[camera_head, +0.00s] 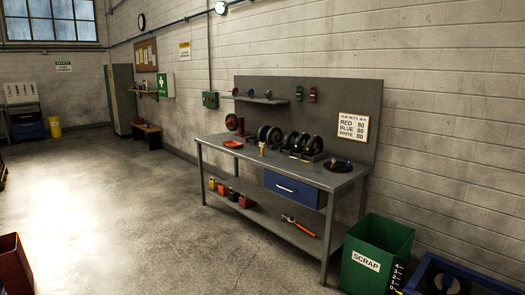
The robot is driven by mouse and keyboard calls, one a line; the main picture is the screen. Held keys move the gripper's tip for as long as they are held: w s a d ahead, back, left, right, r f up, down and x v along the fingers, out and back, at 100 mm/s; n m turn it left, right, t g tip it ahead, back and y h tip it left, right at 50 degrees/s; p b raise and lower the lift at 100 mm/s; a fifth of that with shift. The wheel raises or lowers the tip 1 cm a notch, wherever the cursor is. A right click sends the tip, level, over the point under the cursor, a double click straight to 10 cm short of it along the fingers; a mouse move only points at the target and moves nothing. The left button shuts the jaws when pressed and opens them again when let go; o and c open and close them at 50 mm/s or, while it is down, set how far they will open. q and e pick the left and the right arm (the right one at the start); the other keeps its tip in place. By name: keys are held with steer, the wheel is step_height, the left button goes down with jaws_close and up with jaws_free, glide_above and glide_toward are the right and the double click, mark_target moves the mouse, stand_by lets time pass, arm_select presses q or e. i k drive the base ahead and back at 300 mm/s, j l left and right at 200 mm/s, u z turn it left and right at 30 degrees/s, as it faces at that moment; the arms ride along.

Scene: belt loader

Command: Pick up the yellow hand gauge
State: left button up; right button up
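A grey workbench (318,175) stands against the wall at the right of the head view. A small yellow object (262,149) stands upright on its top, in front of the black wheel-like parts. It may be the yellow hand gauge, but it is too small to tell for sure. Another small yellow item (212,184) is on the lower shelf at the left end. Neither of my grippers is in view.
On the bench are a red tray (233,144), several black round parts (299,142) and a dark dish (337,165). A green scrap bin (366,277) and a blue frame (425,273) stand at the lower right. The floor (120,210) left of the bench is clear.

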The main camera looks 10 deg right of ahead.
mark_target(262, 145)
steer(key=i+z, duration=0.15)
steer(key=i, duration=2.75)
